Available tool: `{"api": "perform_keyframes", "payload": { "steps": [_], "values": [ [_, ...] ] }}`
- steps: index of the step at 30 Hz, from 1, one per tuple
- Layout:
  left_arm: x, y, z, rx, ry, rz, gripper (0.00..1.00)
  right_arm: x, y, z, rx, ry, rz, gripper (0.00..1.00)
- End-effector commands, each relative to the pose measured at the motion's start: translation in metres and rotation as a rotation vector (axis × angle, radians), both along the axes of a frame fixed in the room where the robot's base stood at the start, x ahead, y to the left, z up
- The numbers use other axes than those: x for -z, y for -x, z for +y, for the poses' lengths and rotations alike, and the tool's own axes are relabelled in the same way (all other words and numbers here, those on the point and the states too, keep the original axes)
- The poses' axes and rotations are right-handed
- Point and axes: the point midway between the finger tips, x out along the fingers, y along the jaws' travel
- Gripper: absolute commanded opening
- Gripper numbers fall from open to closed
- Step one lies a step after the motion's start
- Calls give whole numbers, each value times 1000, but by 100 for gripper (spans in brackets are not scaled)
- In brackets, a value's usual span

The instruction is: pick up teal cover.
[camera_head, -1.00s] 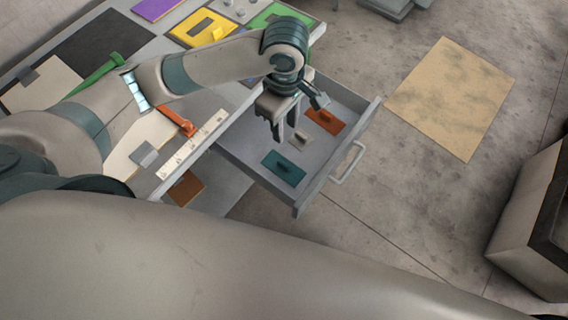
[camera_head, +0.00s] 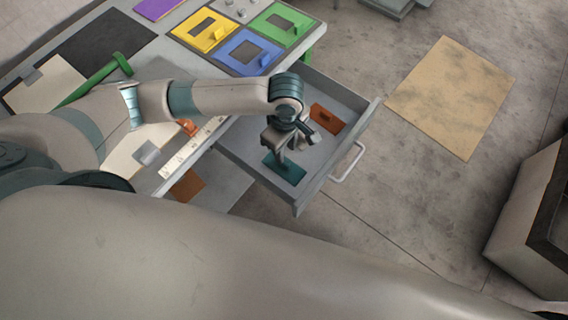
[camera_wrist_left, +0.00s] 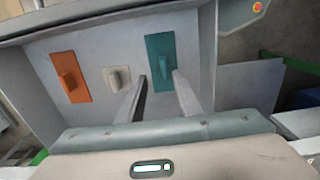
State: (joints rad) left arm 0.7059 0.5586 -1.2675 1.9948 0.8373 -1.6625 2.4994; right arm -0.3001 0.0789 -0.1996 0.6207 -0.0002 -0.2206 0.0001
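The teal cover (camera_head: 285,170) is a flat plate with a raised grip, lying in the open drawer near its front left corner. In the left wrist view, the left gripper (camera_wrist_left: 159,76) is open, with gaps beside the grip. Whether the fingers touch the plate cannot be told. My right gripper is not in view.
The drawer (camera_head: 335,178) also holds an orange cover (camera_head: 326,118) and a small beige block (camera_wrist_left: 117,78) beside the teal cover. The table above carries yellow (camera_head: 205,32), blue (camera_head: 248,52) and green (camera_head: 281,24) frames.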

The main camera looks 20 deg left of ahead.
Motion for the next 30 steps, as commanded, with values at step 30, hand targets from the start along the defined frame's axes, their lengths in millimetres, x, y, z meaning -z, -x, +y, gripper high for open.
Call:
{"api": "perform_keyframes", "payload": {
  "steps": [30],
  "values": [
    [53,7,1,0,0,0,32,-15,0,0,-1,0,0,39]
  ]
}}
